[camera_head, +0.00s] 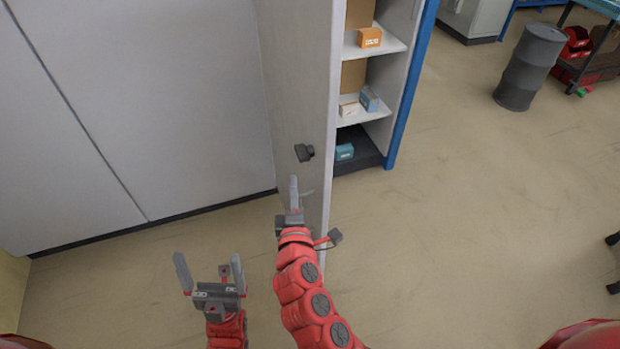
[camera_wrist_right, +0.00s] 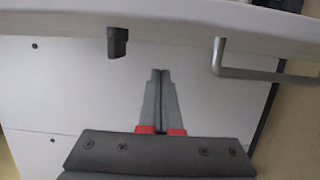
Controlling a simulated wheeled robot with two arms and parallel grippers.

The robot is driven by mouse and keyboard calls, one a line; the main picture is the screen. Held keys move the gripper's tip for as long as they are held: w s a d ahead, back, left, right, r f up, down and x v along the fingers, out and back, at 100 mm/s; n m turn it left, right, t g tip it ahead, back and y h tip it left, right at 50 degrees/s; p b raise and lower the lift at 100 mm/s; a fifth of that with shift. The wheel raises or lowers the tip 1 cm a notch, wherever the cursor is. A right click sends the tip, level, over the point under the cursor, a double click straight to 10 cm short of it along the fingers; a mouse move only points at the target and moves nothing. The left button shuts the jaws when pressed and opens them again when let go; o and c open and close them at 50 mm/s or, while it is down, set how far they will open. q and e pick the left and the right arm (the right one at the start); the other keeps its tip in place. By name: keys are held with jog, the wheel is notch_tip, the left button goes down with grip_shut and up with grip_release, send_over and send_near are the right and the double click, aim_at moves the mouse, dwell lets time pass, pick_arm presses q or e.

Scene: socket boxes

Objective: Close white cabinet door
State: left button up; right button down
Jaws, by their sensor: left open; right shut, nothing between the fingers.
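The white cabinet door (camera_head: 300,75) stands open in the head view and juts out from the cabinet towards me. A dark knob (camera_head: 304,152) sits on its left face; the knob also shows in the right wrist view (camera_wrist_right: 117,42). My right gripper (camera_head: 294,182) is shut and empty beside that face, just below the knob in the picture. Its closed fingers (camera_wrist_right: 159,75) point towards the door panel along the top of the wrist view; contact cannot be told. My left gripper (camera_head: 209,268) is open and empty, lower left of the door, over the floor.
The open cabinet shelves (camera_head: 375,110) hold an orange box (camera_head: 370,37), a blue box (camera_head: 369,98) and a teal box (camera_head: 344,152). Light wall panels (camera_head: 150,100) stand at the left. A grey barrel (camera_head: 530,68) stands far right.

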jog(key=shift+w+d+p, duration=0.2)
jog(key=shift+d+p, duration=0.1)
jog(key=shift+d, duration=0.65)
jog(key=shift+w+d+p, duration=0.2)
jog(key=shift+d+p, duration=0.1)
jog(key=shift+d, duration=0.65)
jog(key=shift+d, duration=0.1)
